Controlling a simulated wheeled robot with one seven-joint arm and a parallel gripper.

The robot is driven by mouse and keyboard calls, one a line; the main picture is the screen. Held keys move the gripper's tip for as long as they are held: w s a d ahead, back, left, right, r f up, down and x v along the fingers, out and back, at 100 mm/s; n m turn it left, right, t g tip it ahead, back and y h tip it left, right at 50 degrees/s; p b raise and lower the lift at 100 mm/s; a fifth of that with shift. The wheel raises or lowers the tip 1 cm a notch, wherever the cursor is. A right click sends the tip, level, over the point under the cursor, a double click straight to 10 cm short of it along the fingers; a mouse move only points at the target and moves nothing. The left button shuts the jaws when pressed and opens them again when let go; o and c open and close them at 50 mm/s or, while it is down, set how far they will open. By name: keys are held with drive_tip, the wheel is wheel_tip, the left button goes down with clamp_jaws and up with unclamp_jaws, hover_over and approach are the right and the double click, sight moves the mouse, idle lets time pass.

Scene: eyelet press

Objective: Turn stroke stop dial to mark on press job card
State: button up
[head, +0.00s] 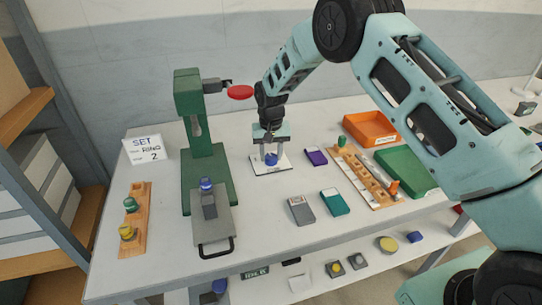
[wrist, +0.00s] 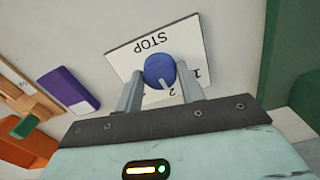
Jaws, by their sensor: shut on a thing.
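The stop dial is a blue knob (head: 271,159) on a white plate (head: 257,169) marked STOP, lying on the table right of the press. It also shows in the wrist view (wrist: 158,68). My gripper (wrist: 159,73) is shut on the knob from above, one finger on each side. A pale pointer on the knob points toward the numeral 2 (wrist: 172,92) at the plate's near edge; exact alignment is hard to tell. A 1 shows to its right; other marks are partly hidden by a finger. The white job card (head: 147,149) reads SET, RING, STOP 2.
The green press (head: 200,130) with a red handle (head: 240,92) stands left of the dial. A purple box (head: 316,157), grey box (head: 301,210) and teal box (head: 335,202) lie to the right. An orange tray (head: 371,128) and wooden rack (head: 365,178) are farther right.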

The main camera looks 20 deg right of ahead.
sight(271, 156)
drive_tip(key=shift+r+m, duration=0.1)
drive_tip(key=shift+m, duration=0.5)
drive_tip(key=o, duration=1)
drive_tip(key=shift+c, duration=0.2)
wheel_tip(271, 156, up, 17)
drive_tip(key=b, duration=0.3)
drive_tip(key=shift+r, duration=0.15)
